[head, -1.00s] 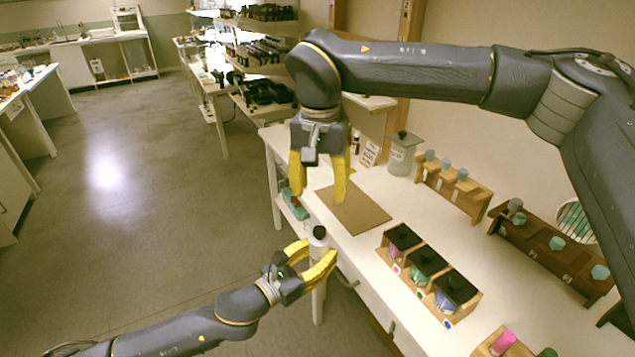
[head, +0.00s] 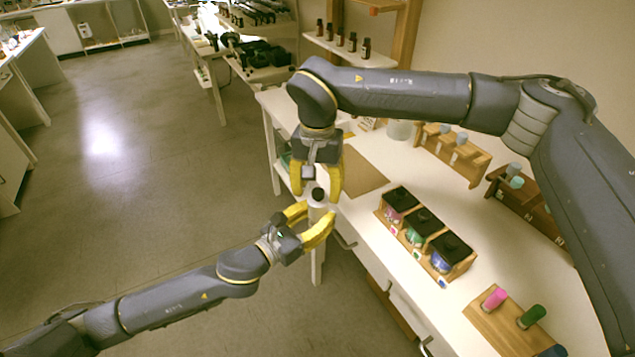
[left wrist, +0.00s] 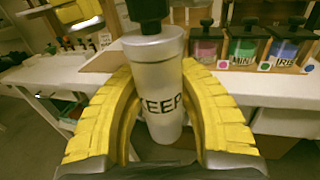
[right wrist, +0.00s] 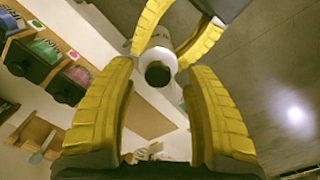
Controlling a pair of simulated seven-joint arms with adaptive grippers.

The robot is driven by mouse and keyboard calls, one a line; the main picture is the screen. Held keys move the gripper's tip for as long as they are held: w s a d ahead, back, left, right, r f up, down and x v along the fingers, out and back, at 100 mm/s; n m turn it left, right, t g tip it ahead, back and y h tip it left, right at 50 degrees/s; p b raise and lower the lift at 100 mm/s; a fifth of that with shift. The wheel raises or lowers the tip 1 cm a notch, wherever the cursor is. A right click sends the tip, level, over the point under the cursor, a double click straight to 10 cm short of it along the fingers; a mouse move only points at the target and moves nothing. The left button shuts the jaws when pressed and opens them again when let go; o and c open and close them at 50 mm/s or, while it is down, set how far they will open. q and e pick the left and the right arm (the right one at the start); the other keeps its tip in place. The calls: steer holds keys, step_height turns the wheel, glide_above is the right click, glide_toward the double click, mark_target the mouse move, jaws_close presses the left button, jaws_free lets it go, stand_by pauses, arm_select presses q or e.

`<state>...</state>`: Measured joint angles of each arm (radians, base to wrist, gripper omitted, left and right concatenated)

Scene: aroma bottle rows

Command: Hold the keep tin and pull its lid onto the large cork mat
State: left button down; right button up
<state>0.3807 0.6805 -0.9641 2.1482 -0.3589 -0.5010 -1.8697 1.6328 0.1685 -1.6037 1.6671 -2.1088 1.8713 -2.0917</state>
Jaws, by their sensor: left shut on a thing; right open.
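The keep tin (left wrist: 158,85) is a pale grey cylinder marked KEEP, with a black-knobbed lid (left wrist: 148,12). It also shows in the head view (head: 317,207). My left gripper (head: 318,226) is shut on the tin's body and holds it upright in the air beside the table's front edge. My right gripper (head: 318,192) is open, pointing down just above the lid. In the right wrist view the dark knob (right wrist: 158,74) lies between and beyond the open fingers. The large cork mat (head: 362,172) lies on the table behind, partly hidden by my right gripper.
Three lidded jars in a wooden rack (head: 425,237) stand on the white table right of the tin. A wooden board with coloured bottles (head: 510,318) is nearer. Bottle racks (head: 455,153) stand farther back. Open floor lies to the left.

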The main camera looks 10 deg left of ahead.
jaws_close()
stand_by(0.5)
steer(key=shift+r, duration=0.25)
stand_by(0.7)
steer(key=shift+r, duration=0.8)
steer(key=shift+r, duration=0.1)
